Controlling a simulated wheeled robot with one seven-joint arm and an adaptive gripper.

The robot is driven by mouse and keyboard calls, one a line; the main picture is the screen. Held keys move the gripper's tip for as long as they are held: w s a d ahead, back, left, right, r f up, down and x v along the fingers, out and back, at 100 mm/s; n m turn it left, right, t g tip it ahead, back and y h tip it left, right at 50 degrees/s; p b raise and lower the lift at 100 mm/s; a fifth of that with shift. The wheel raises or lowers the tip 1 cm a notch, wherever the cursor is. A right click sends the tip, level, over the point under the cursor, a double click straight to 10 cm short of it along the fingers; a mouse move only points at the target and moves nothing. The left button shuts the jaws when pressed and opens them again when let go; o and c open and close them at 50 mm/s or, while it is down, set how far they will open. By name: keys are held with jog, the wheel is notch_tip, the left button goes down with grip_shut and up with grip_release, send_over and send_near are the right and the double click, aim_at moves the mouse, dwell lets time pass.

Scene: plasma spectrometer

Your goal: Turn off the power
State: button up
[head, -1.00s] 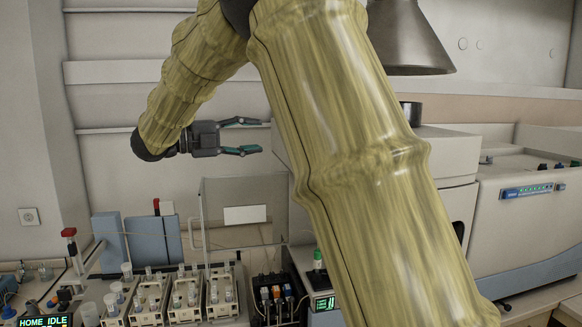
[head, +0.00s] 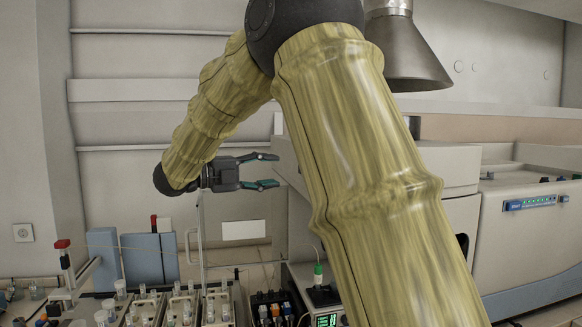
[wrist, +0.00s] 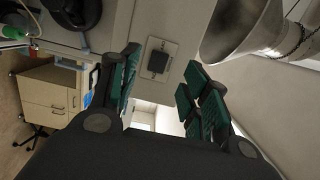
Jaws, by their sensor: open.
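A dark square switch (wrist: 157,61) on a pale plate sits on the side panel of the white instrument (wrist: 182,30). In the wrist view it shows ahead, between my fingers and closer to the left one. My gripper (head: 277,170) is open and empty, with teal finger pads. In the head view it points right, at the left side of the white instrument (head: 455,168). The switch is not visible in the head view. I cannot tell the exact gap, but no contact shows.
A metal exhaust hood (head: 408,50) hangs above the instrument, and also shows in the wrist view (wrist: 235,28). Below my gripper are a clear panel (head: 262,258), sample racks (head: 180,308) and a small green-lit device (head: 327,320). My own arm covers much of the instrument.

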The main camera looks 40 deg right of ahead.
jog(key=p+x, duration=0.2)
jog(key=x, duration=0.4)
jog(key=shift+s+d, duration=0.15)
jog(key=shift+d, duration=0.2)
